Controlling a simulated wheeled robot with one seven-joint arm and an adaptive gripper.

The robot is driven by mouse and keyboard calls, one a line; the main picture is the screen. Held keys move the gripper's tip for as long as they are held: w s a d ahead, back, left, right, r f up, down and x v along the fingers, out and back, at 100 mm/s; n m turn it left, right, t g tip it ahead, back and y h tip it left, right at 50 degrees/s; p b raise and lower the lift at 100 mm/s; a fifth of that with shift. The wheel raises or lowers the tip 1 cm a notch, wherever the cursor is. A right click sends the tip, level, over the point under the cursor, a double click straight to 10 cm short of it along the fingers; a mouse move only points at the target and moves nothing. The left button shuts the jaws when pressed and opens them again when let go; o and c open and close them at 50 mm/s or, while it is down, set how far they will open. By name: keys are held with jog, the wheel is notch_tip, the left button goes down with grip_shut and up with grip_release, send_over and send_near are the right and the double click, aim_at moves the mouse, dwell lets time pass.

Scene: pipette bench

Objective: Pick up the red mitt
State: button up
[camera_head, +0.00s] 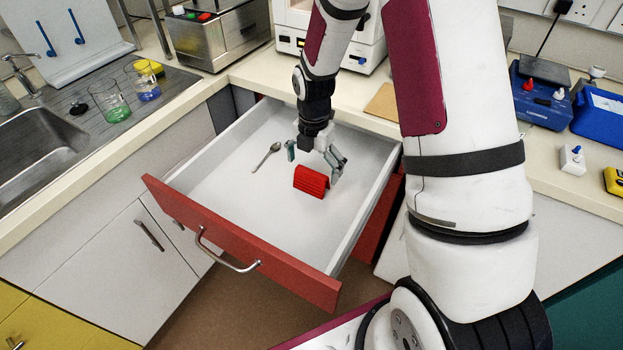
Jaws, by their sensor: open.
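My gripper (313,166) points down into the drawer just above and behind the mitt. Its two fingers are spread apart and nothing is between them that I can see. The right finger hangs close to the mitt's right side; I cannot tell if it touches.
A metal spoon (266,157) lies in the drawer left of the mitt. The drawer's red front (240,246) with its handle and its white side walls surround the space. Beakers (110,103) stand by the sink, and a wooden board (384,103) lies on the counter behind.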

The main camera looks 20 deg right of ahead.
aim_at(313, 172)
notch_tip(313, 172, down, 3)
jog(key=shift+w+f, duration=0.1)
jog(key=shift+f, duration=0.05)
jog(key=c, duration=1.3)
jog(key=shift+o, duration=0.2)
